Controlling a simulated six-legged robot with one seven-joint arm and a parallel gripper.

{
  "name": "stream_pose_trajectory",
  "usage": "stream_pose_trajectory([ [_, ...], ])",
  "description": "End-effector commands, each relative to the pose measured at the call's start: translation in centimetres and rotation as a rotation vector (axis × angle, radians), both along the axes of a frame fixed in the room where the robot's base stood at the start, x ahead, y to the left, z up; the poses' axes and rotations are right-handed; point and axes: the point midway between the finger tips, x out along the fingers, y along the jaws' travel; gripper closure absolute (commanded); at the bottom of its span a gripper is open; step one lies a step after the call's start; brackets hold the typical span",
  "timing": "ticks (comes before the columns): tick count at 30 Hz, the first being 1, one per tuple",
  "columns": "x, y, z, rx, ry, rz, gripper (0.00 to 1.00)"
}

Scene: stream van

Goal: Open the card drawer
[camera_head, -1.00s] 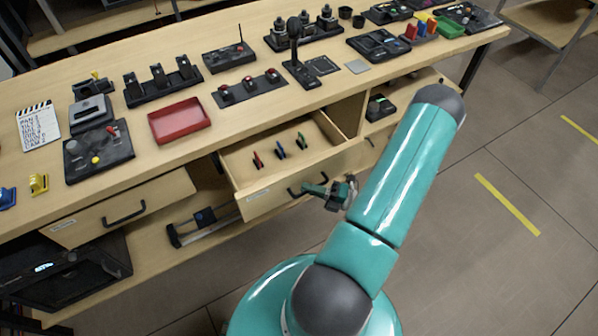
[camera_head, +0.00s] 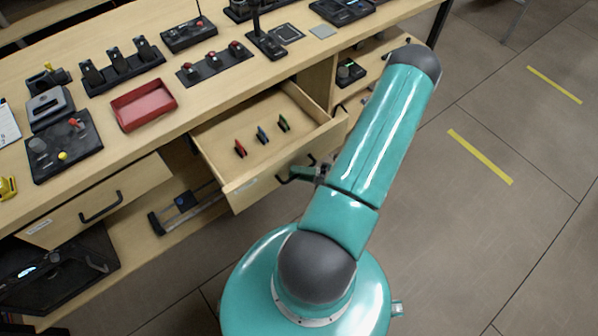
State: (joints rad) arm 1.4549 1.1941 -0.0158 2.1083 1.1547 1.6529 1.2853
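The card drawer (camera_head: 221,170) is the wooden drawer under the desk, and it stands pulled well out. Three small upright pieces, red, blue and green, are inside it. Its front has a pale label and a black bar handle (camera_head: 284,180). My gripper (camera_head: 300,173) is at the handle, on the outer side of the drawer front. It is small in view and partly hidden by my teal arm. I cannot tell whether its fingers are closed around the bar.
Another drawer (camera_head: 105,203) with a black handle is to the left. A shelf with a rail-like device (camera_head: 186,203) lies below. The desktop holds a red tray (camera_head: 143,106) and several control panels. The floor (camera_head: 480,230) on the right is clear, with yellow tape strips.

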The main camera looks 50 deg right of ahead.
Motion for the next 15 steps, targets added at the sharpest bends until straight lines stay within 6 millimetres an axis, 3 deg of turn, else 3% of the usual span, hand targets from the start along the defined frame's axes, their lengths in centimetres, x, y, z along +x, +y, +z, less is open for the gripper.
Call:
stream_pose_trajectory([
  [9,-0.3,-0.2,-0.1,0.001,0.001,-0.001,0.67],
  [15,-2.7,-1.5,-0.5,-0.001,0.002,-0.003,0.67],
])
